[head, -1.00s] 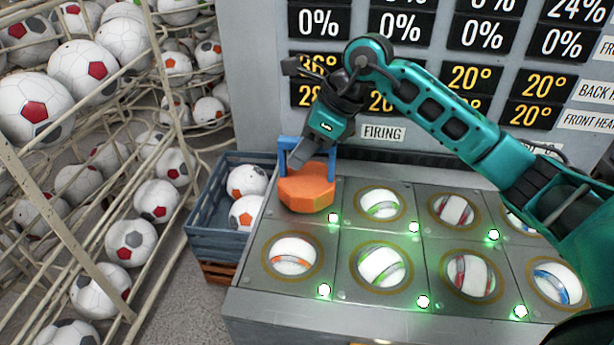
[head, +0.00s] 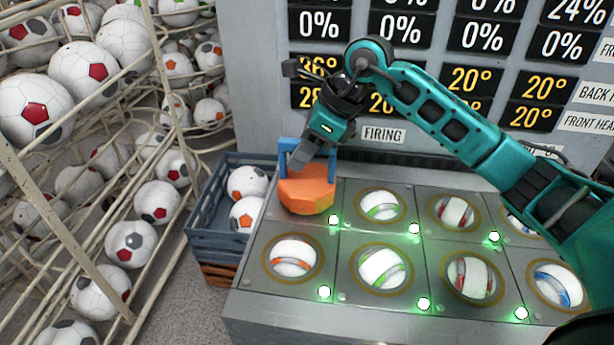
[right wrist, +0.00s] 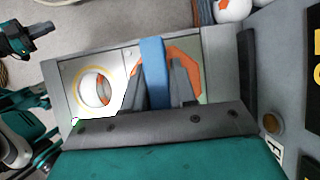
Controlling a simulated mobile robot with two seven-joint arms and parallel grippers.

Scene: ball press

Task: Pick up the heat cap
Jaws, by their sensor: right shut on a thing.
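The heat cap (head: 307,194) is an orange, many-sided block with a blue handle. It is at the back left of the metal bench, over the leftmost back position. My right gripper (head: 293,160) is shut on the blue handle from above. In the right wrist view the blue handle (right wrist: 153,72) runs between the dark fingers, with part of the orange cap (right wrist: 184,62) behind. I cannot tell whether the cap's underside touches the bench. A dark and teal gripper, apparently my left (right wrist: 38,32), shows at the edge of the right wrist view; its jaws are unclear.
The metal bench (head: 335,248) has several round ports holding coloured balls, with green lights. A blue crate (head: 215,240) with balls stands left of it. A wire rack (head: 70,225) of footballs is farther left. A display wall (head: 262,75) rises behind.

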